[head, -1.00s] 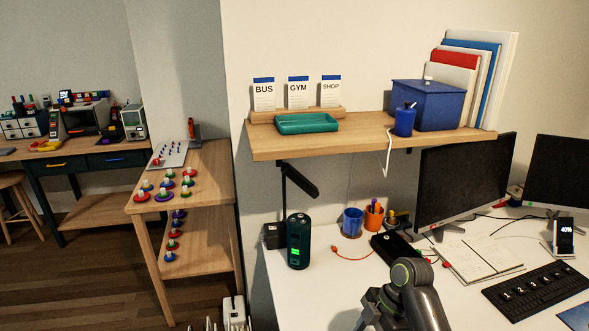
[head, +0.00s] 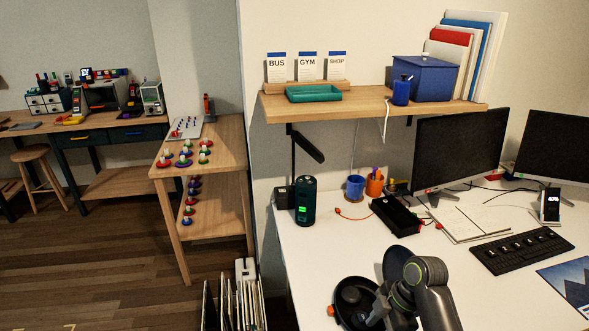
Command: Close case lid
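A round black open case (head: 341,318) lies on the white desk at the bottom centre of the head view. Dark rounded contents show inside it, and a small orange piece sits at its left edge. A dark rounded shape (head: 394,262) rises at its back right, partly behind my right arm; it may be the raised lid, but I cannot tell for sure. My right gripper (head: 376,312) is low over the right side of the case, largely hidden by my arm. Its fingers and any contact are unclear. My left gripper is out of view.
A black box (head: 396,217), an open notebook (head: 470,222), a keyboard (head: 522,250) and a dark green cylinder (head: 305,202) stand around the desk. A wooden shelf (head: 360,108) overhangs the back. A rack of files (head: 236,300) stands on the floor left of the desk.

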